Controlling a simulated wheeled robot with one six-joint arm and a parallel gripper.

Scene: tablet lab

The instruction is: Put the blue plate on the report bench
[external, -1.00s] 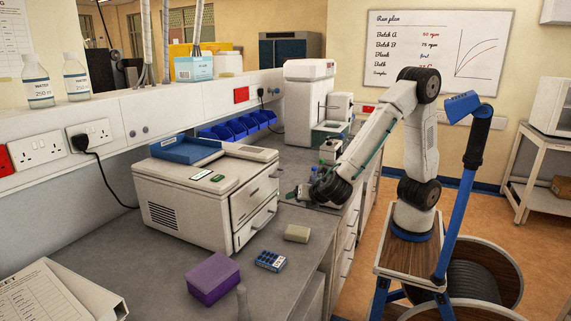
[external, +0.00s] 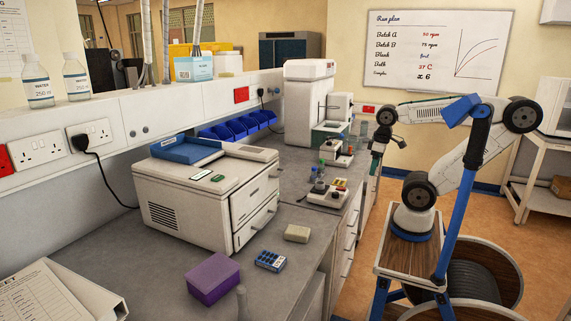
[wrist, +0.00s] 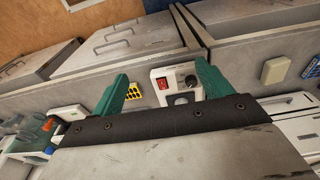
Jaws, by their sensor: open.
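A small blue plate with pale wells (external: 270,260) lies on the grey bench, in front of the white drawered machine. In the wrist view a blue piece at the right edge (wrist: 312,68) looks like the same plate, cut off by the frame. My gripper (external: 376,152) is raised beside the bench's right edge, well away from the plate and pointing down. In the wrist view its two green fingers (wrist: 163,76) stand wide apart with nothing held between them. I cannot tell which surface is the report bench.
A beige block (external: 297,233) and a purple box (external: 213,278) lie near the plate. The white machine (external: 205,195) carries a blue tray (external: 187,150). A small instrument with a red switch and knob (wrist: 178,84) stands near a yellow plate (wrist: 133,91).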

